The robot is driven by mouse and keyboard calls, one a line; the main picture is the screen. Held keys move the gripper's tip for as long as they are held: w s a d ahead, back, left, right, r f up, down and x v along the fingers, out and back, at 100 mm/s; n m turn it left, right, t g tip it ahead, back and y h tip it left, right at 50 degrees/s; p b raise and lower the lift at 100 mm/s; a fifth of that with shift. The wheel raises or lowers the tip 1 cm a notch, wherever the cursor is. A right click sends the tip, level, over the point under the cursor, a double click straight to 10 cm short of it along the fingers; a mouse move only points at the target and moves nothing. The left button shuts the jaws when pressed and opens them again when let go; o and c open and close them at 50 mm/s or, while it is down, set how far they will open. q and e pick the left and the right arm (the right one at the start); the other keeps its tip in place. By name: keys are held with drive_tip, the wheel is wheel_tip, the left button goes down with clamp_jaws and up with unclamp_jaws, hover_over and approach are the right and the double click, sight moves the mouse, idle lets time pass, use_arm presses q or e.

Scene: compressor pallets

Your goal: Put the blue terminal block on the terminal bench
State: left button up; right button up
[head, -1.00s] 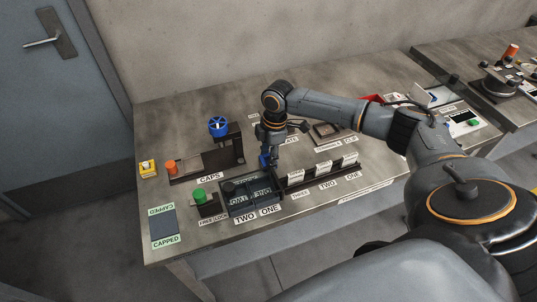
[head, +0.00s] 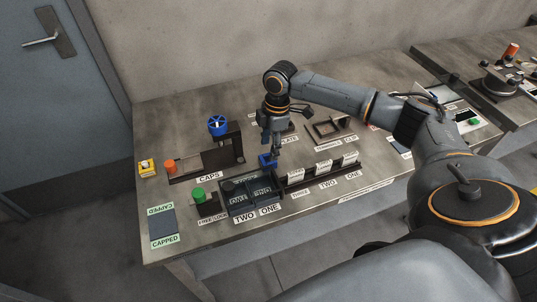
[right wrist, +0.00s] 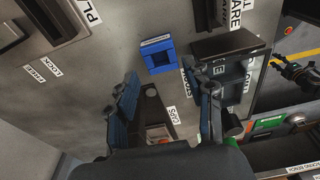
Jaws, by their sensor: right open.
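The blue terminal block (head: 268,160) rests on the grey metal bench (head: 335,204), just behind the black tray labelled TWO and ONE. In the right wrist view the block (right wrist: 158,55) lies beyond the fingertips, apart from both, with bare metal around it. My right gripper (head: 277,152) points down just above and beside the block in the head view. Its two fingers (right wrist: 165,90) are spread and nothing is between them. I cannot read a terminal bench label. My left gripper is not in view.
The black tray (head: 226,205) and the white-carded holders (head: 323,167) stand close to the block. The front right bench strip is clear.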

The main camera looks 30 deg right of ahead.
wheel_tip(320, 180, up, 8)
drive_tip(key=shift+d+f+b, duration=0.25)
drive_tip(key=shift+d+b, duration=0.05)
drive_tip(key=shift+d, duration=0.15)
drive_tip(key=shift+s, duration=0.1)
